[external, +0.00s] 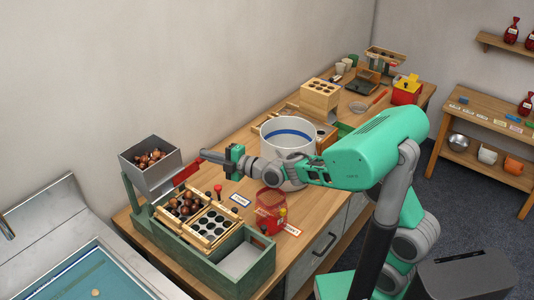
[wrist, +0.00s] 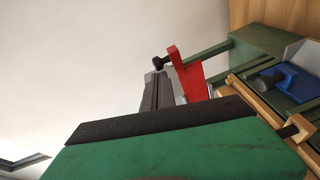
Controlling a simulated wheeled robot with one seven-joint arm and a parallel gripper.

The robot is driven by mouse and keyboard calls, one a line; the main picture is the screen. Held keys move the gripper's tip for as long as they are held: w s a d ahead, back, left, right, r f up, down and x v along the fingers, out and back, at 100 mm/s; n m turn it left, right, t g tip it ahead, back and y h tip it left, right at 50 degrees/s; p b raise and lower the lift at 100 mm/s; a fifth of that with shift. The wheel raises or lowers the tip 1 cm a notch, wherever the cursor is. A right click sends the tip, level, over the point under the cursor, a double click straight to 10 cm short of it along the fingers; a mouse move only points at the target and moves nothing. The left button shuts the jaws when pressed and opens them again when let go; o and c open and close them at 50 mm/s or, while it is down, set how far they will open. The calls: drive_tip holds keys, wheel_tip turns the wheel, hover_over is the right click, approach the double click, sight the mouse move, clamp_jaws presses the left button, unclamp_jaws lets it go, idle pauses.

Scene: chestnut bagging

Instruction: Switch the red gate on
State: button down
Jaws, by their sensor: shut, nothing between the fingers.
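The red gate (external: 186,173) is a red plate beside the grey hopper's chute at the left end of the bench. In the wrist view the red gate (wrist: 188,72) shows with a dark round knob (wrist: 160,62) on a short stem. My gripper (external: 204,156) is shut and empty, with its tips close to the gate's upper right end. In the wrist view my gripper's dark fingers (wrist: 155,82) point up at the knob and red plate. Whether they touch is unclear. My gripper's body hides much of the lower wrist view.
The grey hopper (external: 151,157) holds chestnuts. Below it a green frame (external: 207,275) holds a chestnut tray and a tray with round holes. A blue part (wrist: 290,82) shows in the wrist view.

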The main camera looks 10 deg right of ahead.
drive_tip(key=shift+w+d, duration=0.1)
drive_tip(key=s+d+r+b, duration=0.1)
drive_tip(key=s+d+b, duration=0.1)
drive_tip(key=s+d, duration=0.5)
drive_tip(key=shift+s+r, duration=0.15)
drive_tip(key=shift+s, duration=0.9)
drive_tip(key=w+d+f+m+h+p, duration=0.1)
drive_tip(key=w+d+m+h+p, duration=0.2)
drive_tip(key=d, duration=0.4)
drive_tip(key=w+d+f+m+h+p, duration=0.1)
drive_tip(key=d+m+h+p, duration=0.2)
drive_tip(key=d+m, duration=0.3)
drive_tip(key=w+d+m+h+p, duration=0.2)
drive_tip(key=d+m+h+p, duration=0.15)
drive_tip(key=d, duration=0.45)
drive_tip(key=s+d+f+m+g+h+p, duration=0.1)
drive_tip(key=s+d+m+g, duration=0.1)
drive_tip(key=s+d+m, duration=0.2)
drive_tip(key=s+d+m+g+h+p, duration=0.2)
drive_tip(key=s+d+m, duration=0.2)
drive_tip(key=d, duration=0.6)
drive_tip(key=s+d+f+m+g+h+p, duration=0.1)
drive_tip(key=s+d+m+g+h+p, duration=0.1)
drive_tip(key=s+d+m, duration=0.2)
drive_tip(key=d+m, duration=0.3)
drive_tip(key=shift+f, duration=0.35)
